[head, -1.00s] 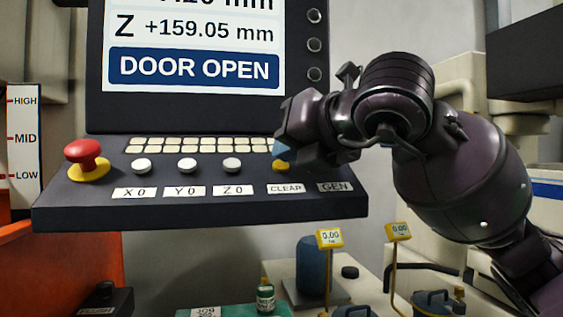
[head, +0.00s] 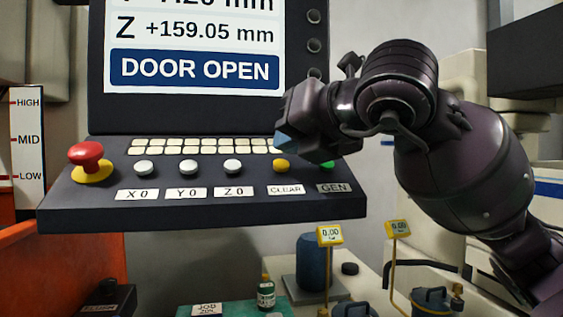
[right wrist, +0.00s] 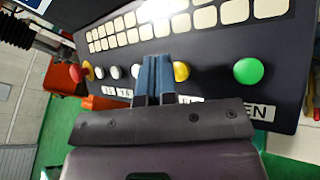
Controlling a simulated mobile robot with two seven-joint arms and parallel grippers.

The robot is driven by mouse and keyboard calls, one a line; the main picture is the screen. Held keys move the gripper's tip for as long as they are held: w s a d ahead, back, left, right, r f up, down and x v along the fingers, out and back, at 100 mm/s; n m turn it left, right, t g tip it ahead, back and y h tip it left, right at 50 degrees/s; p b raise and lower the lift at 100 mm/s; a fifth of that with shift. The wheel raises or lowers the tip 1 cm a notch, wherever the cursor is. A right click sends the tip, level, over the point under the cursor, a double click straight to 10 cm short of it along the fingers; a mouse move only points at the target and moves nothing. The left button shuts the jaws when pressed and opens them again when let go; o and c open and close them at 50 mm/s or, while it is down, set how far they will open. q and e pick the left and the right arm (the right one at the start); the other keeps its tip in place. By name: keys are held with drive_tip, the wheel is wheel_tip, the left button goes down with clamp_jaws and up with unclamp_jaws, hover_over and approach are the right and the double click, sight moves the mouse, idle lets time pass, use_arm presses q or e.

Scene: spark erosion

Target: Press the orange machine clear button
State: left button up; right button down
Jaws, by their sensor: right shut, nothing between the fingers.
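The orange clear button (head: 281,166) sits on the dark sloping control panel (head: 75,212), above the CLEAR label (head: 286,189). My right gripper (head: 283,141) is shut and empty, with its blue fingertips just above the button in the head view. No contact with the button can be seen. In the right wrist view the shut blue fingers (right wrist: 153,76) appear just left of the orange button (right wrist: 181,71). My left gripper is not in view.
White buttons (head: 233,167) and a red emergency stop (head: 87,155) lie to the left. Pale keys (head: 190,146) run behind them, below the screen (head: 195,68) reading DOOR OPEN.

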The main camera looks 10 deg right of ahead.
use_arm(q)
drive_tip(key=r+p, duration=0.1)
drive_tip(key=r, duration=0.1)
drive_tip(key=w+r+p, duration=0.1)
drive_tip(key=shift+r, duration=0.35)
use_arm(e)
drive_tip(key=s+r, duration=0.1)
drive_tip(key=r, duration=0.1)
drive_tip(key=s+r, duration=0.1)
drive_tip(key=r, duration=0.1)
drive_tip(key=shift+s, duration=0.4)
